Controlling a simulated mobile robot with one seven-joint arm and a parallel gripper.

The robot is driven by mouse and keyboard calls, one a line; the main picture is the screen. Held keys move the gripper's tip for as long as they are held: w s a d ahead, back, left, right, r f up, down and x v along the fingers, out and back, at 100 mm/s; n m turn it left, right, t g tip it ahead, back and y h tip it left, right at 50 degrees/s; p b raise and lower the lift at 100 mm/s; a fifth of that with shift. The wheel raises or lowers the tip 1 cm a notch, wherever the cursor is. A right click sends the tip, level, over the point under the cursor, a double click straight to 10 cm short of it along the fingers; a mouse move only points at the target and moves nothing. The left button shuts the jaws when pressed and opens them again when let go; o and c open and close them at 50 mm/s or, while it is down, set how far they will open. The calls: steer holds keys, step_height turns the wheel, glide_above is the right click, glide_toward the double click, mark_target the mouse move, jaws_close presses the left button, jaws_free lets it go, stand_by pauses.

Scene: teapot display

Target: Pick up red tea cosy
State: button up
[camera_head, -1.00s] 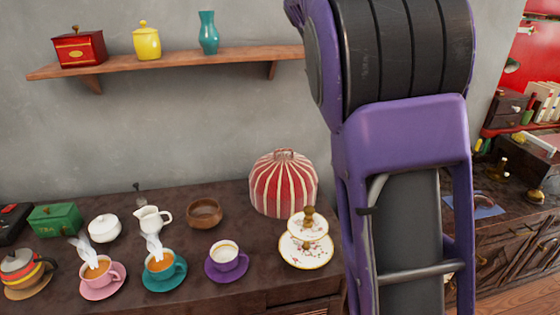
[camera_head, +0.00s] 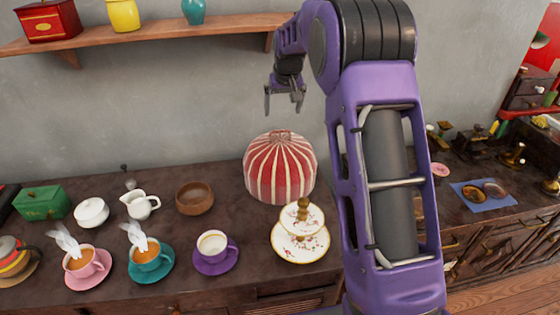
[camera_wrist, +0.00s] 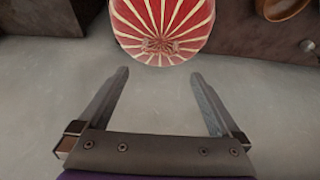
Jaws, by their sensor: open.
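The red tea cosy (camera_head: 279,168) has cream stripes and a dome shape. It stands upright on the dark sideboard against the grey wall, behind a two-tier cake stand. My gripper (camera_head: 284,101) hangs above it in the head view, apart from it, with its fingers pointing down. In the wrist view the cosy (camera_wrist: 163,25) is at the top middle, beyond the fingertips. My gripper (camera_wrist: 157,80) is open there, with nothing between its fingers.
The floral cake stand (camera_head: 301,238) stands close in front of the cosy. A brown bowl (camera_head: 194,198) and a purple cup (camera_head: 213,245) are to the left. The wall shelf (camera_head: 150,37) is up left, near my gripper. Several cups and pots fill the sideboard's left part.

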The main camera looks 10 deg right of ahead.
mark_target(280, 132)
steer(key=x, duration=1)
steer(key=shift+w+f, duration=0.15)
steer(key=shift+f, duration=0.05)
jaws_close()
